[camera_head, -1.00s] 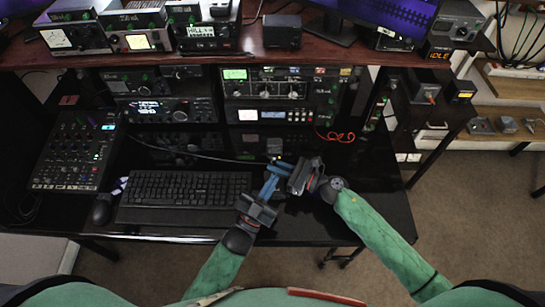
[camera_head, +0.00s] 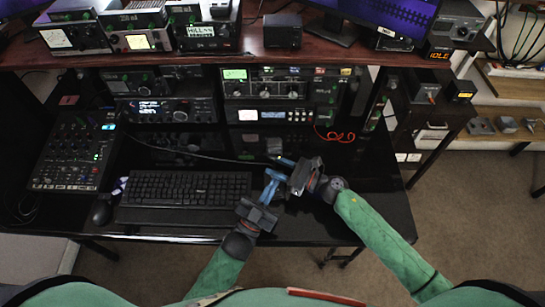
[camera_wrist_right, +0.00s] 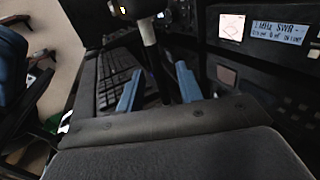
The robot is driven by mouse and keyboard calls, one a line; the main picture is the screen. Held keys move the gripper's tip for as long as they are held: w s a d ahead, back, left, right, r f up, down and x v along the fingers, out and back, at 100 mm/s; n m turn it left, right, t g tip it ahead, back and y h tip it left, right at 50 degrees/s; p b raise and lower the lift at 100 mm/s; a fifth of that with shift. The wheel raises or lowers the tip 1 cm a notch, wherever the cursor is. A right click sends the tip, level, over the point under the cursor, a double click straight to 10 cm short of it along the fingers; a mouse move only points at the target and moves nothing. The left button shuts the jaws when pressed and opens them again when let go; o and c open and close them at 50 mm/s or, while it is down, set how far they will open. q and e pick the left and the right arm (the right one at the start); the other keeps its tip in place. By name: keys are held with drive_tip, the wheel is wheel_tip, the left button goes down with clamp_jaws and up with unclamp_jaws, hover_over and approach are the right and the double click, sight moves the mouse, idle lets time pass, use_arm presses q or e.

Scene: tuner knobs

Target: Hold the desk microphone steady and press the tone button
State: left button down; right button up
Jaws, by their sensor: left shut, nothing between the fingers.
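The desk microphone (camera_wrist_right: 149,50) shows in the right wrist view as a pale stem under a dark head at the top edge. In the head view it is too dark to make out clearly. My right gripper (camera_wrist_right: 159,72) is open, with a blue finger on each side of the stem's line; I cannot tell whether they touch it. In the head view my right gripper (camera_head: 281,161) points left over the desk. My left gripper (camera_head: 272,176) is shut and empty, just below and left of the right one. I cannot single out the tone button.
A keyboard (camera_head: 185,188) lies left of my left gripper, with a mouse (camera_head: 102,211) and a mixer panel (camera_head: 75,157) further left. Radio units (camera_head: 290,90) stand behind my grippers. Bare black desk (camera_head: 370,200) shows on the right.

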drive_tip(key=v, duration=1.2)
